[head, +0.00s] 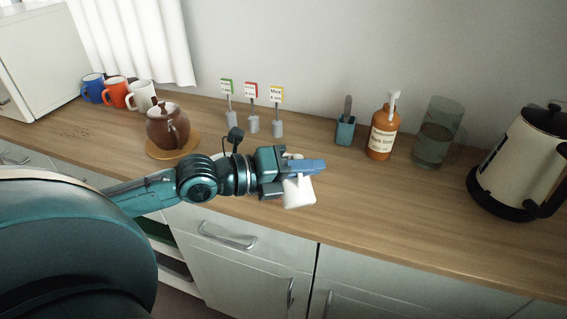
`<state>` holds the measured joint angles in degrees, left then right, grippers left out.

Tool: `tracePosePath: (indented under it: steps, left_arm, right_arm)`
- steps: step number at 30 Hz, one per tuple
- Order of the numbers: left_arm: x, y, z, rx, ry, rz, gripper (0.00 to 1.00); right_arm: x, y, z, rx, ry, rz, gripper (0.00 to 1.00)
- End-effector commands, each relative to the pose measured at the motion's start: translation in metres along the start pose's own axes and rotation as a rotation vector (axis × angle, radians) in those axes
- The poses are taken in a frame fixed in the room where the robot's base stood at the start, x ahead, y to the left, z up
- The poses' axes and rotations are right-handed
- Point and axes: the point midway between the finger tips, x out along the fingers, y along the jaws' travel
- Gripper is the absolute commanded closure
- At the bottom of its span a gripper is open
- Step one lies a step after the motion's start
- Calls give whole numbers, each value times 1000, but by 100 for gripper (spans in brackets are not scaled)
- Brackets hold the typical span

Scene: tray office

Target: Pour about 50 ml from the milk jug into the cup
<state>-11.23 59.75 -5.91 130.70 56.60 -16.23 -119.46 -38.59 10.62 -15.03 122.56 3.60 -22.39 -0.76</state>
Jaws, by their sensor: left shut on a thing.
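My left gripper (312,168) is shut on a small white vessel, apparently the milk jug (298,194), near the counter's front edge. The fingers cover part of the jug, and its contents do not show. I cannot tell how far it is tilted. A pale curved edge shows just behind my left wrist; it may be part of a cup or saucer, mostly hidden by my arm. A blue mug (92,90), an orange mug (115,93) and a white mug (140,96) stand at the back left. My right gripper is not in view.
A brown teapot (165,131) stands on a round wooden mat (153,151). Behind are several label stands, a teal holder (345,131), an orange pump bottle (382,137), a glass container (433,146) and a kettle (519,160). The counter (400,205) right of my gripper is clear.

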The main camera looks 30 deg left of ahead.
Motion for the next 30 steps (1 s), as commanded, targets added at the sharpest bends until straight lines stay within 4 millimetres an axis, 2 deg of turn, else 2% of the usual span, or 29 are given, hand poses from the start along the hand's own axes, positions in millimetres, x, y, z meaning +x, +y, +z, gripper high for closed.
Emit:
tracePosePath:
  steps: [26,30]
  left_arm:
    - [0,-1,8,-66,11,-2,100]
    - [1,4,0,-13,4,-3,100]
  right_arm:
    - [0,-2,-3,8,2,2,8]
    - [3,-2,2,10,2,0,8]
